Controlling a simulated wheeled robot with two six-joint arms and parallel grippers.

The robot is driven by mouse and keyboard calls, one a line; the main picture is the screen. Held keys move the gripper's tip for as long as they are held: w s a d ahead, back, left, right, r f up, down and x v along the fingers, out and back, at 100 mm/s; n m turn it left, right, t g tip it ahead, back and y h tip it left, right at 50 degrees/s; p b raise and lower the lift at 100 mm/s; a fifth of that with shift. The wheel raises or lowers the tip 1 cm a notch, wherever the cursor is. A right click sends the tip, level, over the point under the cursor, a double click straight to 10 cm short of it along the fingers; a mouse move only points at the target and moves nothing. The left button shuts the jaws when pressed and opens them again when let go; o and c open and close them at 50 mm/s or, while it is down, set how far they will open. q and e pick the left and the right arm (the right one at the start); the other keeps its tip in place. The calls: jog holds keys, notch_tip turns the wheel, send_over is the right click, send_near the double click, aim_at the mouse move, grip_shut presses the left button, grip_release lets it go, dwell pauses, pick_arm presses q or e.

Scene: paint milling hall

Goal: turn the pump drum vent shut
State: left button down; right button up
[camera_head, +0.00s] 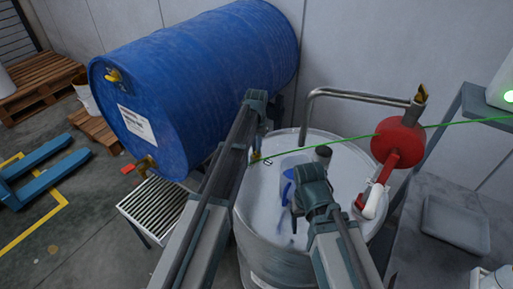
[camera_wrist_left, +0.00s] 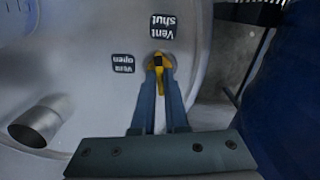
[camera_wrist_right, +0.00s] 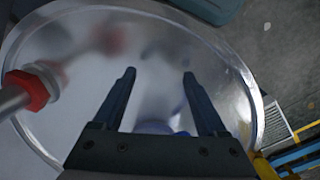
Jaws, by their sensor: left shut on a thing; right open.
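The pump drum (camera_head: 255,225) is a bright steel drum standing in the middle of the head view. Its vent (camera_wrist_left: 158,60) is a small yellow fitting near the lid's rim in the left wrist view. A "Vent shut" label (camera_wrist_left: 162,26) is above it there and a "Vent open" label (camera_wrist_left: 123,64) to its left. My left gripper (camera_wrist_left: 159,76) is shut on the vent; its fingers hide part of it, so I cannot tell exactly where it points. My right gripper (camera_wrist_right: 158,78) is open and empty over the lid.
A blue drum (camera_head: 205,80) lies on its side at the left, above a grated stand (camera_head: 155,208). A bent steel pipe (camera_head: 350,95) and a red round part (camera_head: 398,143) stand over the drum's right side. A grey bench (camera_head: 430,190) is at the right.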

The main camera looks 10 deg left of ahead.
pick_arm(q)
jog(key=shift+m, duration=0.8)
jog(key=c, duration=0.9)
grip_release()
jog(key=shift+c, duration=0.2)
jog(key=shift+r, duration=0.1)
pick_arm(e)
jog(key=shift+r, duration=0.1)
pick_arm(q)
notch_tip(320, 180, up, 14)
jog(key=p, duration=1.3)
jog(key=shift+f+p, duration=0.2)
jog(key=shift+p, duration=0.2)
pick_arm(e)
notch_tip(320, 180, up, 14)
jog(key=shift+f, duration=0.2)
